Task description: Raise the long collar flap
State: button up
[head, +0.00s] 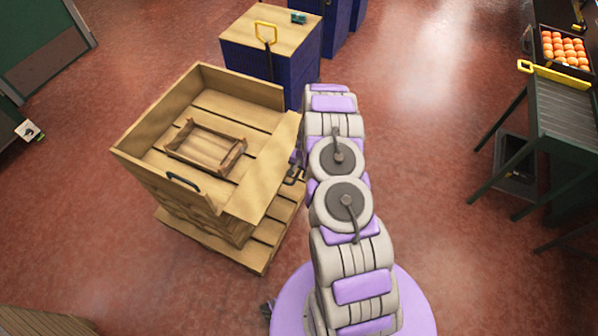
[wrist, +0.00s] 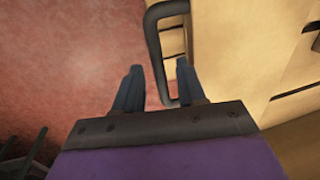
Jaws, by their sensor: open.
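The wooden crate with collar walls (head: 235,100) stands left of my arm in the head view. Its back and left walls are upright. A long flap (head: 262,180) on its right side, beside my arm, leans outward and down. A dark handle (head: 292,174) sticks out by that flap. In the wrist view the handle (wrist: 152,40) runs down between the fingers of my gripper (wrist: 158,72). The jaws are open and apart, one on each side of the bar. In the head view my gripper is mostly hidden behind my arm.
A small wooden tray (head: 206,146) lies inside the crate, near a second dark handle (head: 183,182) at the front edge. A blue bin with a wooden lid (head: 290,30) stands behind. A black crate of oranges (head: 540,50) is far right.

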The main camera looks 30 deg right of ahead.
grip_shut()
dwell(0.4)
dwell(0.4)
